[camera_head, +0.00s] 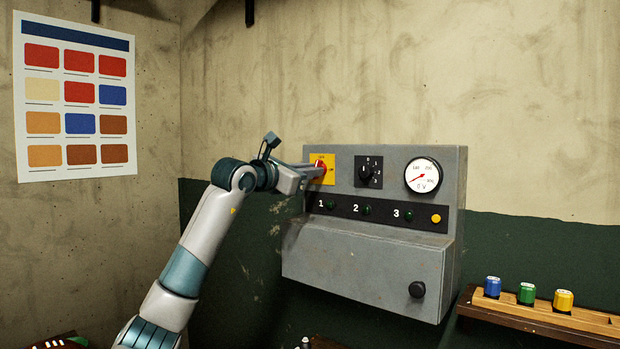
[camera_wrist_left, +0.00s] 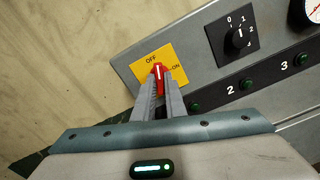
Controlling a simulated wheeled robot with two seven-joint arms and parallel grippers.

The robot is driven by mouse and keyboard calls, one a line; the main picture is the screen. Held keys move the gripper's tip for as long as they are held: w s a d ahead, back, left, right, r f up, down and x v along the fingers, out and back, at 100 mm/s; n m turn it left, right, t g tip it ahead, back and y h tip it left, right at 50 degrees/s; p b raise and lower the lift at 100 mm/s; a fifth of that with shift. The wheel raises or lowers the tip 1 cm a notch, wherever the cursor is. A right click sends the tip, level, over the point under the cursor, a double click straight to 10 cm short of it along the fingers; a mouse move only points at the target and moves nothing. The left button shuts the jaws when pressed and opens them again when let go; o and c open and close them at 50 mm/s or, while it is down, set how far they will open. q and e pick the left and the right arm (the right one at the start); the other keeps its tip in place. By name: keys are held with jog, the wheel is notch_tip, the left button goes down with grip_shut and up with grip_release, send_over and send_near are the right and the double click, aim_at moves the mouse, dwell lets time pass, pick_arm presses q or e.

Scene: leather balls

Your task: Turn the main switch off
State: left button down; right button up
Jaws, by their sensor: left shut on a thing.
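The main switch (camera_wrist_left: 158,76) is a red handle on a yellow plate (camera_wrist_left: 176,79) marked OFF and ON. In the left wrist view its white mark points nearly straight up, between the two labels and closer to OFF. In the head view the switch (camera_head: 320,165) is at the upper left of a grey control box (camera_head: 375,255), partly hidden by the gripper. My left gripper (camera_wrist_left: 161,88) is shut on the red handle, one finger on each side; it also shows in the head view (camera_head: 316,172). My right gripper is not in view.
Right of the switch are a black rotary selector (camera_head: 369,172) and a round gauge (camera_head: 422,176), its needle to the lower left. Dark green lamps (camera_head: 367,209) line the strip below. A black knob (camera_head: 417,289) sticks out lower down. A wooden rack (camera_head: 540,315) holds small cans.

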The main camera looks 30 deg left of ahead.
pick_arm(q)
jog(key=shift+f+n+b, duration=0.1)
jog(key=shift+n+b, duration=0.45)
jog(key=shift+n, duration=1.45)
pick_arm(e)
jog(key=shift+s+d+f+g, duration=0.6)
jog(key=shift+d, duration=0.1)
pick_arm(q)
jog(key=c, duration=1.8)
grip_release()
jog(key=shift+s, duration=0.1)
